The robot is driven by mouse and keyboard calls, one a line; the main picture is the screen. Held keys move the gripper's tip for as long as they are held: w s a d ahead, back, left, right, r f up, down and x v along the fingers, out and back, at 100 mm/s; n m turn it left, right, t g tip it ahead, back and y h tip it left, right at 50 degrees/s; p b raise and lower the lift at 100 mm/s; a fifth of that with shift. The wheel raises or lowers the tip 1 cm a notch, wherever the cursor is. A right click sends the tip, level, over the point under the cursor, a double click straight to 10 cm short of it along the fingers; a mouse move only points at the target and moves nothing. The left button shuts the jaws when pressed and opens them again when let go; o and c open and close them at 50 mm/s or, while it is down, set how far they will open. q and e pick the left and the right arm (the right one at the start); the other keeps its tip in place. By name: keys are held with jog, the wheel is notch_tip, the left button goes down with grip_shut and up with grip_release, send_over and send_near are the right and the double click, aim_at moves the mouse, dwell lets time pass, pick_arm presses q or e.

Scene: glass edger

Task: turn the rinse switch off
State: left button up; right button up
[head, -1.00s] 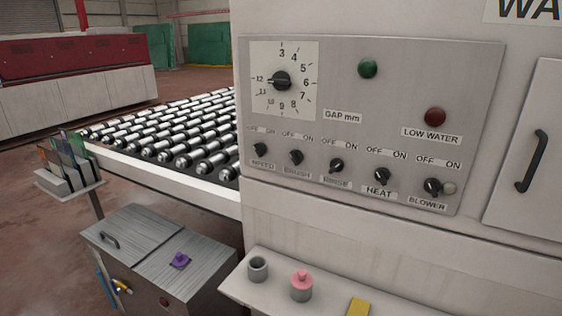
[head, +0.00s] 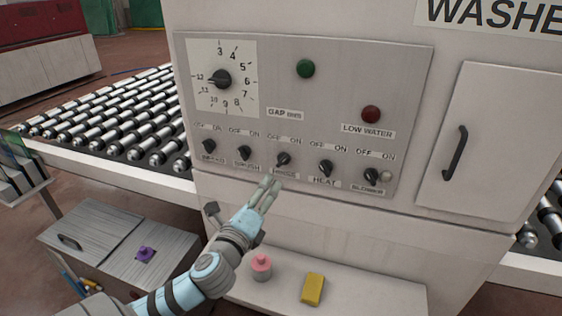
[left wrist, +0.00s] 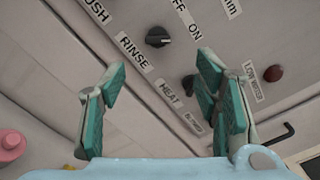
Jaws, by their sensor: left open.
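The rinse switch (head: 284,159) is a small black rotary knob, third in the row on the grey control panel (head: 300,95), with OFF and ON printed above it and a RINSE label below. Its pointer appears turned to the upper right, toward ON. My left gripper (head: 270,186) is just below the RINSE label, apart from the knob. In the left wrist view the rinse knob (left wrist: 158,37) lies ahead, between and beyond the open, empty fingers (left wrist: 160,100). My right gripper is out of view.
The heat knob (head: 326,168) and brush knob (head: 244,153) sit close on either side. A ledge below the panel holds a pink-topped weight (head: 262,268) and a yellow block (head: 313,289). A door handle (head: 455,152) juts out at right.

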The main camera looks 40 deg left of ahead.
aim_at(281, 164)
pick_arm(q)
jog(key=x, duration=1.3)
jog(key=shift+w+a+f+p, duration=0.1)
jog(key=shift+w+f+p, duration=0.1)
jog(key=shift+w+p, duration=0.15)
jog(key=shift+c, duration=0.5)
jog(key=c, duration=1)
jog(key=shift+c, duration=0.2)
